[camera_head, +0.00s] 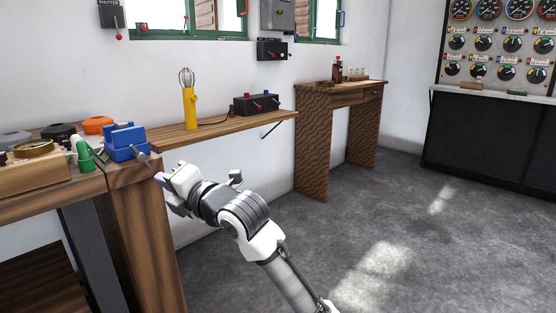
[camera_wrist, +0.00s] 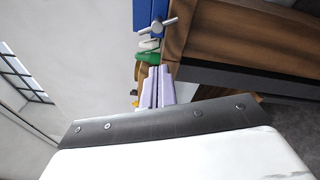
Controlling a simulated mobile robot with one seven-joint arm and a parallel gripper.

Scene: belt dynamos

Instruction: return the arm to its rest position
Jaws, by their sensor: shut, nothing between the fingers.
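My gripper (camera_head: 163,179) is in the middle-left of the head view, at the end of my white and grey arm, which reaches up from the lower edge. It is beside the right end of the wooden workbench (camera_head: 146,208), just below and right of the blue vise (camera_head: 124,142). In the wrist view the pale fingers (camera_wrist: 156,88) are together with nothing between them. The vise (camera_wrist: 150,14) and its grey handle show above them there. I cannot tell how far the fingers are from the bench.
A wall shelf (camera_head: 222,128) holds a yellow lamp (camera_head: 190,106) and a black box (camera_head: 256,104). A wooden desk (camera_head: 312,140) stands behind. A gauge panel (camera_head: 500,45) rises above a dark cabinet (camera_head: 490,140) at right. The grey floor (camera_head: 430,250) right of my arm is clear.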

